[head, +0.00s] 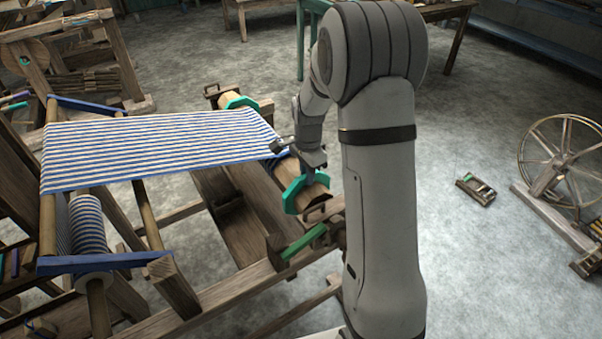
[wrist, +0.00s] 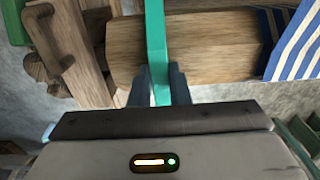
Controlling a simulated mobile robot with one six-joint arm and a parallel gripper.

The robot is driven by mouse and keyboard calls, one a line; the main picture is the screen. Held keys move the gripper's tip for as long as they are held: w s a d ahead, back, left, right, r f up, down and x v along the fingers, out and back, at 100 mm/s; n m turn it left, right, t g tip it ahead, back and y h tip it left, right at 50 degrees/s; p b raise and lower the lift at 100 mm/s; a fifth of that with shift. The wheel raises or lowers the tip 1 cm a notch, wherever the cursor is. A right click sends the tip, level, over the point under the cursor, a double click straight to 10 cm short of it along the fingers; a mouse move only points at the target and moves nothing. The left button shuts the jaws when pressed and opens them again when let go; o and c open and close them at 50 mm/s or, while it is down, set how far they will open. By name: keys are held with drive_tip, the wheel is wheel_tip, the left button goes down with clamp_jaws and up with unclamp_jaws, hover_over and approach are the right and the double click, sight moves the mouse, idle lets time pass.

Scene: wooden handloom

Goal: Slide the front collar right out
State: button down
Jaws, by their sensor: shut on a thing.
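The teal octagonal collar (head: 292,197) sits around the near end of the wooden cloth beam (head: 262,186), with a gap between it and the striped cloth's edge. My gripper (head: 312,175) reaches down to it from above. In the wrist view the collar (wrist: 156,45) shows edge-on as an upright teal strip. My gripper's two dark fingers (wrist: 162,90) are shut on its rim, one on each side. The beam (wrist: 200,45) runs crosswise behind it. A second teal collar (head: 240,102) is at the beam's far end.
Blue-and-white striped cloth (head: 160,148) stretches left from the beam. A wooden handle-like bracket (wrist: 50,40) stands left of the collar in the wrist view. A green bar (head: 304,243) is on the near frame. A spinning wheel (head: 565,160) stands right on the open floor.

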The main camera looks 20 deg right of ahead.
drive_tip(key=shift+s+d+f, duration=0.1)
drive_tip(key=shift+s+d, duration=0.05)
drive_tip(key=c, duration=1.4)
unclamp_jaws()
drive_tip(key=shift+s, duration=0.1)
drive_tip(key=shift+o, duration=0.2)
drive_tip(key=shift+r, duration=0.3)
wheel_tip(320, 180, up, 7)
drive_tip(key=shift+r, duration=0.2)
drive_tip(key=s+a+r+n+t, duration=0.1)
drive_tip(key=s+r+n, duration=0.2)
drive_tip(key=s+n, duration=0.4)
drive_tip(key=s+a+r+n+t, duration=0.1)
drive_tip(key=s+r+n, duration=0.3)
drive_tip(key=s, duration=1.3)
drive_tip(key=a+n, duration=0.1)
drive_tip(key=n, duration=0.2)
drive_tip(key=shift+s+a+r+n+t, duration=0.25)
drive_tip(key=shift+n+t, duration=0.05)
